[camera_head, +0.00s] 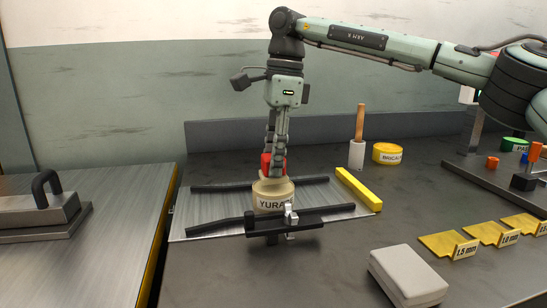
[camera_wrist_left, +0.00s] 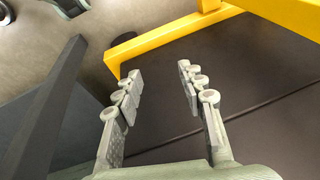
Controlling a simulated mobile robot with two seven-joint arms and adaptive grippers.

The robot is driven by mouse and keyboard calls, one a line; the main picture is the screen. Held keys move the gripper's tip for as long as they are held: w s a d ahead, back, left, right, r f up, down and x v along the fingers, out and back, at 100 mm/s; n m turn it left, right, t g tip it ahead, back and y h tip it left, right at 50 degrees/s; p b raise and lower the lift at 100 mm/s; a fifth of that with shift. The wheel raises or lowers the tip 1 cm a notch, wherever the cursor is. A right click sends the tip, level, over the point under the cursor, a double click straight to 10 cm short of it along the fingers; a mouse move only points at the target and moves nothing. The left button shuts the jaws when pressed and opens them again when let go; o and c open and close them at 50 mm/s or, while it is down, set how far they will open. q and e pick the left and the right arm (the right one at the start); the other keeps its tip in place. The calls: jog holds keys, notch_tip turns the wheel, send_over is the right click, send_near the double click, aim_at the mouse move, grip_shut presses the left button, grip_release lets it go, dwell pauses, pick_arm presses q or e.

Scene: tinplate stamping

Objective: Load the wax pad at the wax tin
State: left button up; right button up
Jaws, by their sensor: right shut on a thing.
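My right gripper (camera_head: 274,158) points straight down above the cream tin labelled "YURA…" (camera_head: 272,195). It is shut on a red piece (camera_head: 266,164), probably the wax pad, which shows between and beside its fingers. The red piece is at the tin's top; I cannot tell whether it touches the tin or sits inside it. The tin appears in front of or on a flat metal sheet (camera_head: 215,205) between two black rails. My left gripper (camera_wrist_left: 158,72) shows only in the left wrist view, with its fingers apart and nothing between them.
A yellow bar (camera_head: 358,190) lies right of the sheet. Behind it are a wooden-handled tool (camera_head: 358,150) and a yellow tin (camera_head: 387,153). A pale block (camera_head: 407,275) and yellow gauge plates (camera_head: 448,244) lie front right. Yellow rails (camera_wrist_left: 165,38) show near my left gripper.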

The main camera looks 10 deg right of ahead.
jog(key=shift+r+p, duration=0.7)
jog(key=shift+r, duration=0.25)
jog(key=shift+r+p, duration=1.05)
jog(key=shift+r, duration=0.05)
jog(key=shift+r+p, duration=0.55)
jog(key=shift+r, duration=0.05)
pick_arm(q)
jog(key=s+f+g, duration=0.1)
jog(key=s+f, duration=0.3)
jog(key=f, duration=0.8)
jog(key=shift+a+f, duration=0.35)
jog(key=shift+f, duration=0.05)
